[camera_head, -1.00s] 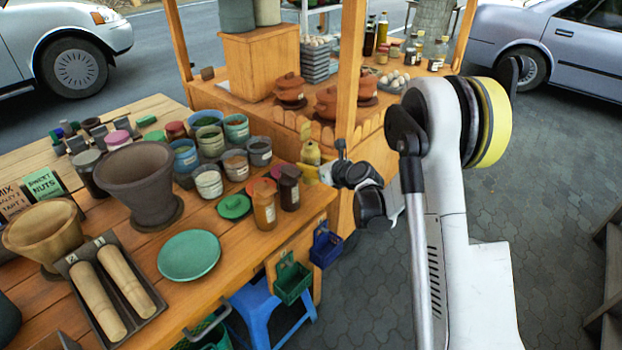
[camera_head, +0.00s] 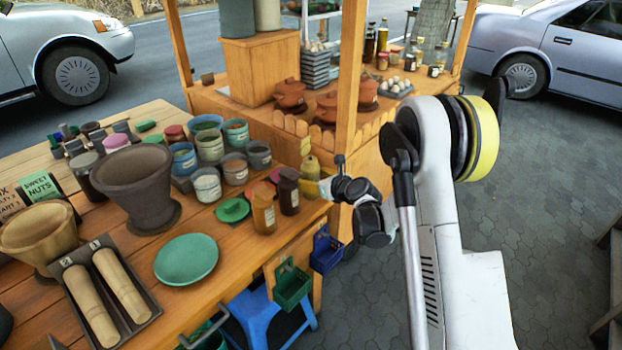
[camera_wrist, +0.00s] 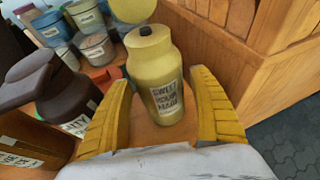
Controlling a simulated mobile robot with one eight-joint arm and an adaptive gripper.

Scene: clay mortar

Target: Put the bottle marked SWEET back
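The bottle marked SWEET (camera_wrist: 153,72) is a dull yellow bottle with a narrower neck and a dark cap. Its paper label starts with SWEET; the lower lines are hard to read. It stands upright on the wooden counter, near the counter's right end in the head view (camera_head: 311,168). My gripper (camera_wrist: 160,95) has its yellow fingers on either side of the bottle, with gaps visible between fingers and bottle. In the head view my gripper (camera_head: 322,186) reaches the bottle from the right.
Dark brown jar (camera_head: 288,190) and amber jar (camera_head: 263,213) stand close to the bottle. Several labelled pots (camera_head: 207,184) stand behind. A wooden post (camera_head: 350,75) and stall wall (camera_wrist: 225,45) are close on the right. Blue bin (camera_head: 326,250) and green bin (camera_head: 291,285) hang below the edge.

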